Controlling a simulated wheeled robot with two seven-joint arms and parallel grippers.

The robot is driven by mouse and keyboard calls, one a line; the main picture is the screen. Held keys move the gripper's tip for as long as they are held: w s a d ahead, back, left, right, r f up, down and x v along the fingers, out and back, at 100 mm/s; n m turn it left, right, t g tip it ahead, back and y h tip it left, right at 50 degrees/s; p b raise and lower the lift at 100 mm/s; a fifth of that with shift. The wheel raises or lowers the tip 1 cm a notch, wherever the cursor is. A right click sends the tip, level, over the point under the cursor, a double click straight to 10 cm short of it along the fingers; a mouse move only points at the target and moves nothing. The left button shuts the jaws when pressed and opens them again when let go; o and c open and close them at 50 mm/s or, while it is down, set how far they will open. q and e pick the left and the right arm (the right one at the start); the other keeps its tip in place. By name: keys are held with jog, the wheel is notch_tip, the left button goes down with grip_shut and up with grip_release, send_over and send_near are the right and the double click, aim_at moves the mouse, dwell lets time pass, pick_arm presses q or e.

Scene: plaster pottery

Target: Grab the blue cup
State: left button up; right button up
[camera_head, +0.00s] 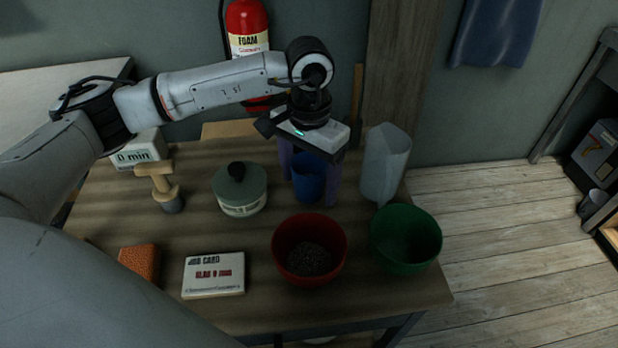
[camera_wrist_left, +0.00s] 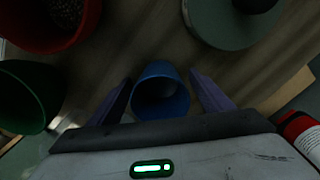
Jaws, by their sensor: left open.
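The blue cup (camera_head: 308,180) stands upright on the table behind the red bowl. My left gripper (camera_head: 308,182) points down over the cup, with one finger on each side of it. In the left wrist view the blue cup (camera_wrist_left: 160,92) sits between the two open fingers of my gripper (camera_wrist_left: 160,98), with its dark opening showing. A gap shows between the cup and each finger there. My right gripper is not in view.
A red bowl (camera_head: 309,232) with dark grains and a green bowl (camera_head: 405,240) stand in front. A clear pitcher (camera_head: 385,165) is close on the right, and a lidded pot (camera_head: 240,192) on the left. A job card (camera_head: 213,274) and orange sponge (camera_head: 140,262) lie nearer.

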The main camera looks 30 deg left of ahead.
pick_arm(q)
jog(key=c, duration=1.2)
jog(key=shift+o, duration=0.2)
jog(key=shift+r, duration=0.15)
